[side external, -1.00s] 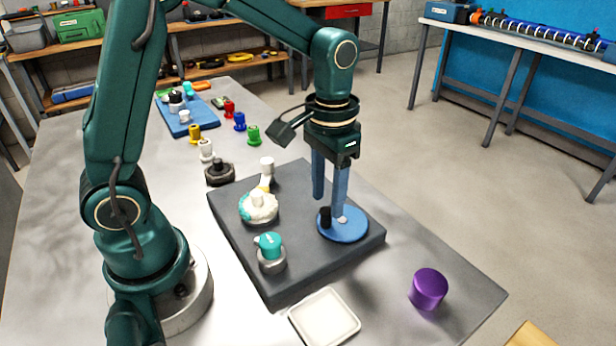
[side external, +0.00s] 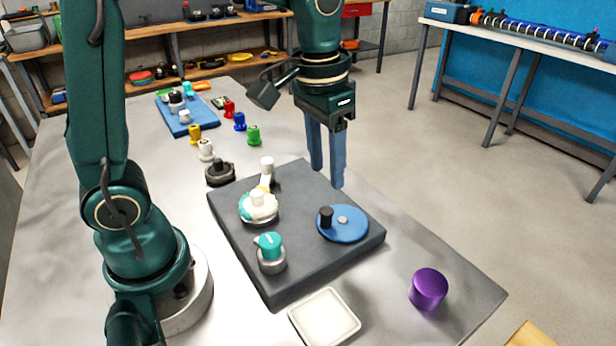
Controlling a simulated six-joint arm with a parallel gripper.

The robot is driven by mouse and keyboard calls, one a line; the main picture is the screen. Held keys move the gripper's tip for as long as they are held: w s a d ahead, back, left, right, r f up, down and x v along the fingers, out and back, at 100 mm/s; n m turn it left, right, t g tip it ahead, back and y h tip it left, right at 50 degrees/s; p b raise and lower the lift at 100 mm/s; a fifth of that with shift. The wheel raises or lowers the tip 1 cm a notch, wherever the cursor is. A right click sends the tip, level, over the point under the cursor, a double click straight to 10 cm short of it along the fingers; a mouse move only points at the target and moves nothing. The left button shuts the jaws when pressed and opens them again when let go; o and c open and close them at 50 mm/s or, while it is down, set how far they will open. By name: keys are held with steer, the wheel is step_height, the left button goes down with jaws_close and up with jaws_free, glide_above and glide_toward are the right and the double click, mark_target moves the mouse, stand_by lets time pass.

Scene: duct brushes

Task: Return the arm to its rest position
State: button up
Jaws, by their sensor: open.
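My gripper (side external: 326,180) hangs with its two blue fingers pointing down, above the far right part of the dark grey board (side external: 305,268). The fingers are apart and nothing is between them. Below and in front of it, a blue disc (side external: 352,232) with a black knob (side external: 326,216) lies on the board, clear of the fingers. Also on the board are a white and teal brush-like piece (side external: 258,208), a teal-capped grey piece (side external: 270,252) and a small white-topped piece (side external: 266,168).
A purple cylinder (side external: 428,289) and a white square tray (side external: 324,318) stand near the front of the table (side external: 70,210). Several coloured knobs, including a green one (side external: 254,135), a black-topped piece (side external: 220,172) and a blue tray (side external: 186,128) lie behind the board.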

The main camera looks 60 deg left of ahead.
steer(key=s+r+t, duration=0.1)
steer(key=s+t, duration=0.3)
steer(key=s, duration=0.6)
steer(key=shift+s+a+r+t, duration=0.15)
steer(key=shift+s+a+t, duration=0.05)
steer(key=shift+s+t, duration=0.1)
stand_by(0.4)
